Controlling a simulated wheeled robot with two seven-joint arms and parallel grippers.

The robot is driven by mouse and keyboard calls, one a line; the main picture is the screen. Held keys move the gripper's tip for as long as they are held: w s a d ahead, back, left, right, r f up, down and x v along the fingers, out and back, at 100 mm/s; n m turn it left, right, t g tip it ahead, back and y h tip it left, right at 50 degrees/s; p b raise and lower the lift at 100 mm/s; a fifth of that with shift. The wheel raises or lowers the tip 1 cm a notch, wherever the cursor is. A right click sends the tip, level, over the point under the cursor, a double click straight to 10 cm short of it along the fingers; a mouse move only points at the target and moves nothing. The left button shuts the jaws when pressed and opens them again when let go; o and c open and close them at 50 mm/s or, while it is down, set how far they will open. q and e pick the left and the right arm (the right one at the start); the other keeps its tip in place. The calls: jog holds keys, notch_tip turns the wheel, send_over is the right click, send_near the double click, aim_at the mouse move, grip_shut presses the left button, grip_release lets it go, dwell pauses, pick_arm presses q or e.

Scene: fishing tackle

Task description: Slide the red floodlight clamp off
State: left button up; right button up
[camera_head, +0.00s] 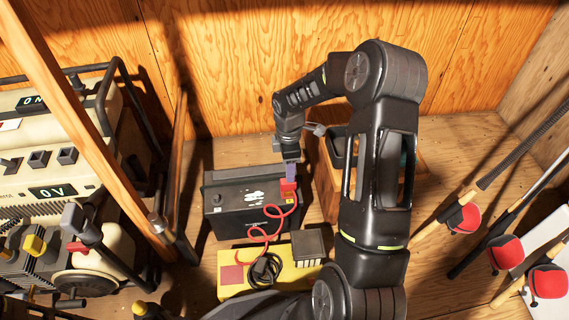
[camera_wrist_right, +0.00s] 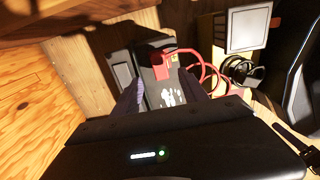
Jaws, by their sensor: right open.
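The red floodlight clamp (camera_head: 288,188) sits at the right end of the top of a black battery (camera_head: 235,210), with a red cable running from it. My right gripper (camera_head: 290,170) points down right above the clamp in the head view. In the right wrist view, the open fingers of my right gripper (camera_wrist_right: 163,88) spread to either side, with the red clamp (camera_wrist_right: 161,67) ahead between their tips. I cannot tell whether the fingers touch it. The battery (camera_wrist_right: 150,95) shows behind them. My left gripper is not in view.
A yellow floodlight box (camera_head: 285,272) with a coiled black cable lies in front of the battery. A wooden box (camera_head: 327,185) stands at its right. A generator (camera_head: 50,180) and wooden post (camera_head: 80,110) are left. Rods with red reels (camera_head: 507,252) lean at right.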

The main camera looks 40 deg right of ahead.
aim_at(288, 187)
notch_tip(288, 187, down, 8)
jog(key=b, duration=0.3)
jog(key=shift+b, duration=0.3)
jog(key=shift+r, duration=0.1)
jog(key=shift+c, duration=0.5)
grip_shut()
